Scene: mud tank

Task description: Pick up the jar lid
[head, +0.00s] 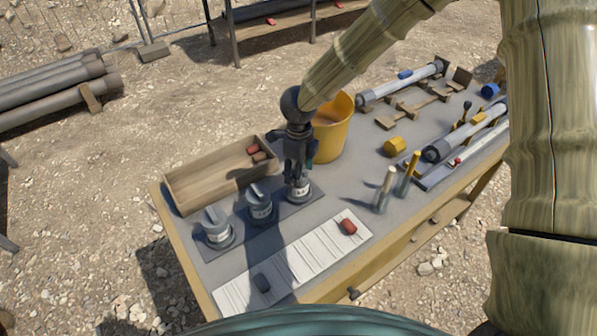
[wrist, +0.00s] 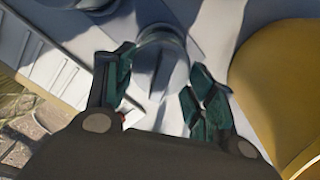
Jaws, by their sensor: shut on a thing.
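The left jar (head: 217,232) and the middle jar (head: 260,208) have grey lids with raised grips. My gripper (head: 297,178) points down over the right jar (head: 299,194) and hides most of its top. I cannot tell whether the lid is clear of the jar.
A yellow bucket (head: 333,130) stands close behind my gripper. A wooden tray (head: 205,186) lies to the left with red and brown pieces. A white slatted board (head: 300,262) lies in front. Yellow pegs (head: 409,172), a yellow block (head: 395,145) and pipes (head: 405,83) occupy the right side.

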